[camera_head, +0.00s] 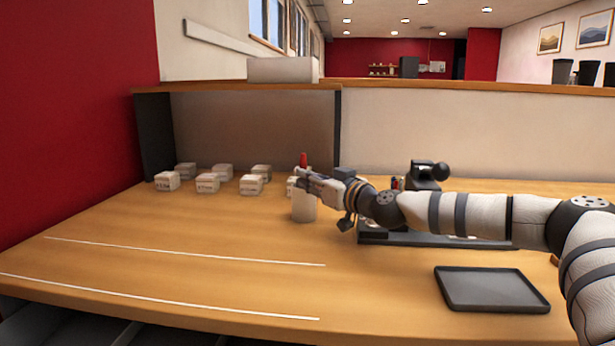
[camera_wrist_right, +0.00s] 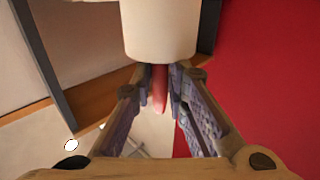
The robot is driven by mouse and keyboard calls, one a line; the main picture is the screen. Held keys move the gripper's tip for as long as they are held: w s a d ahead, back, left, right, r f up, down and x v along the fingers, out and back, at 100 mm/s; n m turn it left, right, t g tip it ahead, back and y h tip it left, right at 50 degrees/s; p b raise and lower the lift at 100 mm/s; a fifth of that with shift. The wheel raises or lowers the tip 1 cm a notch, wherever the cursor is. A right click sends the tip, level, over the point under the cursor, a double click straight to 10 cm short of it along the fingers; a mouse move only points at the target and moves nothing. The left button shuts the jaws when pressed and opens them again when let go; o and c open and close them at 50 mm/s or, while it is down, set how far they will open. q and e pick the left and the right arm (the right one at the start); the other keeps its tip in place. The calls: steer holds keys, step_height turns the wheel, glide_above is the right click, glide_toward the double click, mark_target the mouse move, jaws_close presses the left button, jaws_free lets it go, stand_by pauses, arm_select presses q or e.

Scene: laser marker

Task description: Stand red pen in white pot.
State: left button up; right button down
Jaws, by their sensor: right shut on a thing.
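My right gripper (camera_head: 302,179) comes in from the right and is shut on the red pen (camera_head: 303,160). The pen's red end stands roughly upright above the gripper. The white pot (camera_head: 304,210) stands on the table directly below the gripper. In the right wrist view, the red pen (camera_wrist_right: 160,88) shows between the two fingers of the gripper (camera_wrist_right: 164,80), and the white pot (camera_wrist_right: 160,35) shows at the top, against the pen. The pen's other end is hidden, so I cannot tell whether it is inside the pot. My left gripper is not in view.
Several small white labelled boxes (camera_head: 207,183) stand at the back left of the table (camera_head: 200,285). A dark device (camera_head: 425,174) on a dark base stands behind my right arm. A dark tray (camera_head: 490,290) lies at the front right. The front left is clear apart from two white lines.

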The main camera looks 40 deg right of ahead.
steer(key=shift+f, duration=0.1)
steer(key=c, duration=1.5)
jaws_free()
steer(key=shift+f, duration=0.1)
step_height(320, 180, up, 10)
steer(key=shift+r, duration=0.25)
